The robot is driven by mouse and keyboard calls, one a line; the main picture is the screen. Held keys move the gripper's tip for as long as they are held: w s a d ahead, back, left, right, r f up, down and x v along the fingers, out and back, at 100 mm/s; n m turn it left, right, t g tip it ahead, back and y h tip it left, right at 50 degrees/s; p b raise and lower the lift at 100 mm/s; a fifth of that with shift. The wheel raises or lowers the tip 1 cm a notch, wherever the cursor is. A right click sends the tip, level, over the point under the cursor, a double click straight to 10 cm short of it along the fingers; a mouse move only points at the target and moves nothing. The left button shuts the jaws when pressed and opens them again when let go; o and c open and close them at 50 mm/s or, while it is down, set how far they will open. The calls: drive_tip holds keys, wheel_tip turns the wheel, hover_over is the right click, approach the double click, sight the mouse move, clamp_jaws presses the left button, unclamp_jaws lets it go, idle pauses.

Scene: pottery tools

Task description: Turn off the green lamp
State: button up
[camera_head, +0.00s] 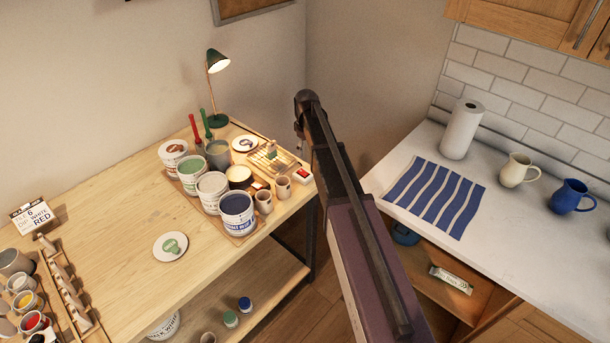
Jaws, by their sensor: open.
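The green lamp (217,62) stands at the back right of the wooden table, against the wall. Its dark green shade tilts down to the right, its bulb glows, and its round green base (217,120) rests on the table. A small white box with a red top (303,175) lies at the table's right edge; I cannot tell whether it is a switch. My arm reaches up from the lower right. My gripper (300,126) is at its far end, right of the lamp and apart from it. It is open, though its fingers are small and partly hidden.
Paint tubs (236,212), cups (264,200) and red and green upright tools (194,127) crowd the table in front of the lamp. The table's left middle (110,215) is mostly clear. A white counter (400,180) with a striped cloth (434,198) stands at right.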

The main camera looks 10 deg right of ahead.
sight(306, 175)
drive_tip(key=shift+f+b, duration=5.2)
drive_tip(key=shift+f, duration=0.3)
clamp_jaws()
